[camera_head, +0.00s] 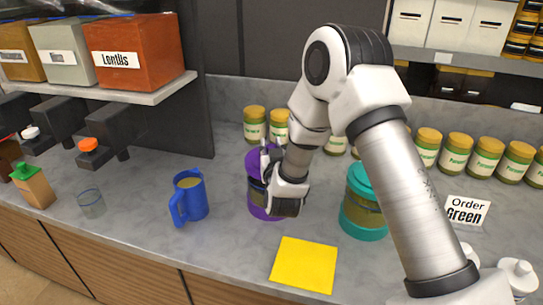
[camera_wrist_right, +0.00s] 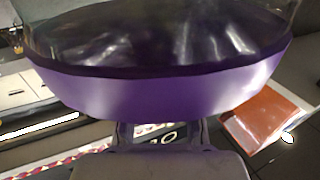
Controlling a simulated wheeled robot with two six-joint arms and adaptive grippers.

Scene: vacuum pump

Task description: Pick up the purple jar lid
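The purple jar lid (camera_head: 255,158) tops a dark jar with a purple base (camera_head: 264,212). The jar stands upright on the grey counter, left of the middle in the head view. My right gripper (camera_head: 270,162) is at the jar's upper right side, its fingers overlapping the lid in this view. It hides much of the jar, and whether its fingers are open or shut does not show. In the right wrist view, a broad purple rim (camera_wrist_right: 165,92) with dark glass above it fills the top, very close to the camera. My left gripper is not in view.
A blue mug (camera_head: 190,197) stands left of the jar, and a teal-lidded jar (camera_head: 363,222) stands to its right. A yellow square (camera_head: 304,264) lies in front. Several yellow-lidded jars (camera_head: 457,155) line the back. A small glass (camera_head: 91,203) stands far left.

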